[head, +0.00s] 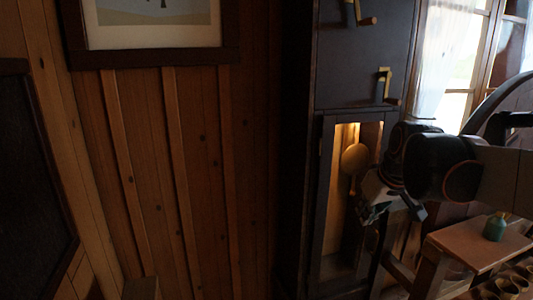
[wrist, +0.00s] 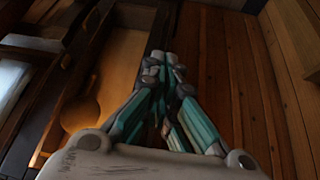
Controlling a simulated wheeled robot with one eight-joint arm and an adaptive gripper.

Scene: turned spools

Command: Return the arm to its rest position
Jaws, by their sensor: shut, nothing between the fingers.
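My gripper (head: 374,212) hangs at the end of my arm in the right half of the head view, in front of the lit opening of a tall dark cabinet. In the wrist view my gripper (wrist: 164,60) shows its teal and grey fingers drawn together at the tips, with nothing between them. My arm comes in from the right edge of the head view and is bent, with dark round joints. It hides part of the cabinet's right side.
The dark cabinet (head: 360,62) has brass handles and a lit opening with a round golden piece (head: 354,157) inside. A teal bottle (head: 494,227) stands on a small wooden table (head: 470,243) at lower right. A framed picture (head: 150,58) hangs on the plank wall.

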